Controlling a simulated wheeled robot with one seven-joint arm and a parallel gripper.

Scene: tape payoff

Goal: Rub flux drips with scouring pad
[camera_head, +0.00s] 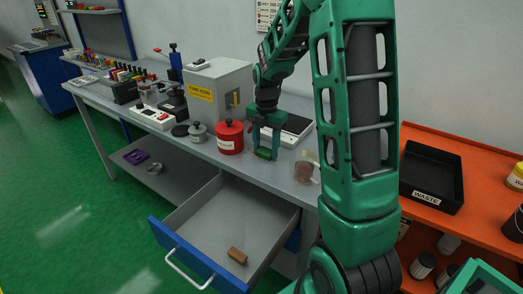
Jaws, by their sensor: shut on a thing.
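My gripper (265,147) points down over the front part of the grey bench (205,150), near its right end. It is shut on a small dark green block that looks like the scouring pad (264,154). The pad is at or just above the bench top; I cannot tell whether it touches. No flux drips can be made out; they may be too small or hidden by the pad and gripper.
A red lidded can (230,137) stands close left of my gripper, and a clear container with brown contents (306,172) stands close right. A blue-fronted drawer (195,258) is open below, with a brown block (237,256) inside. A black waste tray (431,177) sits on the orange bench.

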